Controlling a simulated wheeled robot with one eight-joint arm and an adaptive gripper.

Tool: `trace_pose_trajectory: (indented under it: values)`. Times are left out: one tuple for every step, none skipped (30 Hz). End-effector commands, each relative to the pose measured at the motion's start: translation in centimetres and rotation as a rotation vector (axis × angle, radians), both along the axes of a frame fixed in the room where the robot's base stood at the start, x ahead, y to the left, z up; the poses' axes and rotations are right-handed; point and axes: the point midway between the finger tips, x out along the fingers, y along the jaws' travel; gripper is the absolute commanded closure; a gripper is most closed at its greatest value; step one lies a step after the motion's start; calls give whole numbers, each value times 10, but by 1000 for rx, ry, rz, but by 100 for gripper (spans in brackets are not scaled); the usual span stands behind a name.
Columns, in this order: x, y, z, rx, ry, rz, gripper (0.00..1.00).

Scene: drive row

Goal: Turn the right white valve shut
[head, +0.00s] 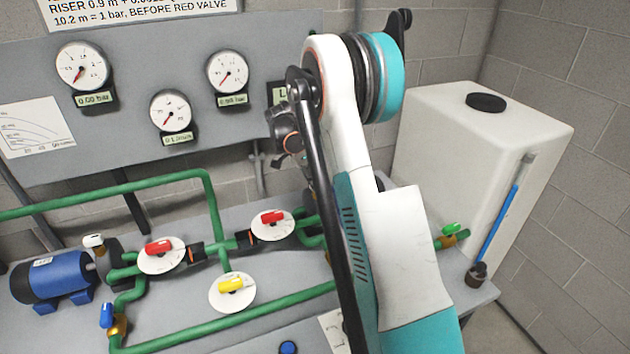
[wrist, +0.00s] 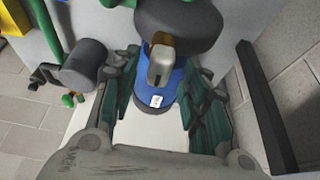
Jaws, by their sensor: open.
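A small white valve handle (head: 93,241) stands at the far left in the head view, above the pump piping beside a blue motor (head: 53,280). In the wrist view, a pale grey-beige lever handle (wrist: 161,60) stands over a blue motor (wrist: 155,121) and in front of a dark round part. My gripper (wrist: 160,80) is open, with a finger on each side of that handle. I see no clear contact. I cannot tell whether this is the handle seen in the head view. A second white valve is not visible there; my arm hides part of the bench.
Two red valves (head: 158,247) (head: 272,217), a yellow valve (head: 232,285) and a blue valve (head: 107,315) sit along green pipes. A white tank (head: 480,150) with a green valve (head: 450,229) stands right. Gauges (head: 82,65) hang on the back panel.

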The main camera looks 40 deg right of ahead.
Motion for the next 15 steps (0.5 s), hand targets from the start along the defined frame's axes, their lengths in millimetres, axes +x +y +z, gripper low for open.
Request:
trace_pose_trajectory:
  values:
    - [1, 4, 8, 0, 1, 2, 58]
    - [1, 6, 13, 0, 1, 2, 58]
    - [2, 9, 20, 0, 0, 2, 58]
    - [3, 11, 26, 0, 0, 2, 58]
    - [4, 14, 32, 0, 0, 2, 58]
    - [5, 17, 40, 0, 0, 2, 58]
    - [5, 19, 46, 0, -1, 1, 58]
    - [6, 21, 51, 0, -1, 1, 58]
    - [7, 24, 58, 0, -1, 1, 58]
    - [7, 26, 64, 0, -1, 1, 58]
    - [8, 28, 69, 0, 0, 2, 58]
    - [8, 31, 75, 0, 0, 2, 58]
    - [9, 32, 79, 0, 0, 2, 58]
    - [10, 34, 83, 0, -1, 1, 58]
    - [10, 36, 87, 0, -1, 1, 58]
